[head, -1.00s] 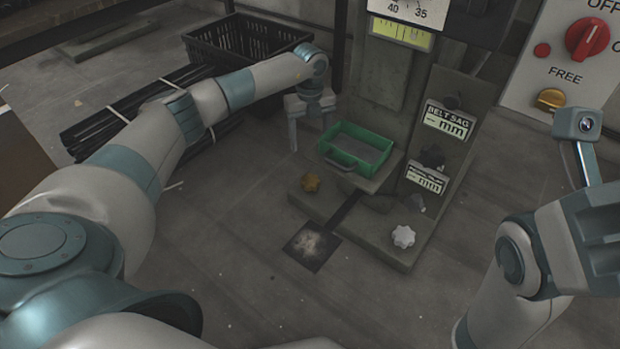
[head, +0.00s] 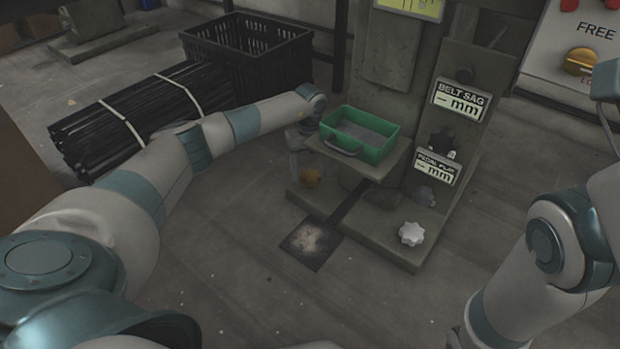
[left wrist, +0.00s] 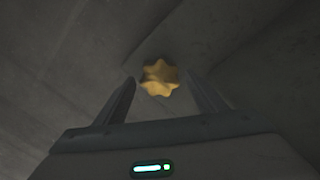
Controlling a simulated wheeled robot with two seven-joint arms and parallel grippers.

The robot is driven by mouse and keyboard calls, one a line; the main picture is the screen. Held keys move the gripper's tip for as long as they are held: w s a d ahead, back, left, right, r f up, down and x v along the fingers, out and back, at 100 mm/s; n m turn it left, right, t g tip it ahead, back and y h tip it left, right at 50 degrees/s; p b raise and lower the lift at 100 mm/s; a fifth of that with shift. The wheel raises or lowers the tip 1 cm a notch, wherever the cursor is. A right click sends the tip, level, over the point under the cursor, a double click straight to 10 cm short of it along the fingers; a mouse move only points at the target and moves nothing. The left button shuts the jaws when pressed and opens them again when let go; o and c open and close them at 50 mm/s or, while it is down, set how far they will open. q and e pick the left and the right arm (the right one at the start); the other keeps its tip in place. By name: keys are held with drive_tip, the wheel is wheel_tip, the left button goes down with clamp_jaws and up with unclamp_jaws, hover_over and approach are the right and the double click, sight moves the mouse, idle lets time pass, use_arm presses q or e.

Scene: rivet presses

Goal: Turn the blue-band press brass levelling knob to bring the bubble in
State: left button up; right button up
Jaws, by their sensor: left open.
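The brass levelling knob (head: 310,178) is a lobed, star-shaped knob at the left of the press base in the head view. It also shows in the left wrist view (left wrist: 158,77), centred across the gap between the fingertips and a little beyond them. My left gripper (head: 303,162) points down, open, just above and beside the knob, with nothing held. I cannot tell whether a finger touches the knob. My right arm is at the right edge, its gripper out of frame. No bubble level or blue band can be made out.
A green tray (head: 390,153) sits on a ledge close right of my left gripper. A white lobed knob (head: 411,234) is at the base's front right. Display panels (head: 460,98) stand above it. A black crate (head: 245,60) and bundled black strips (head: 110,125) lie behind my left arm.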

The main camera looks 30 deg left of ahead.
use_arm(q)
drive_tip(key=shift+f, duration=0.6)
drive_tip(key=c, duration=1.1)
drive_tip(key=shift+o, duration=0.2)
drive_tip(key=shift+r, duration=0.1)
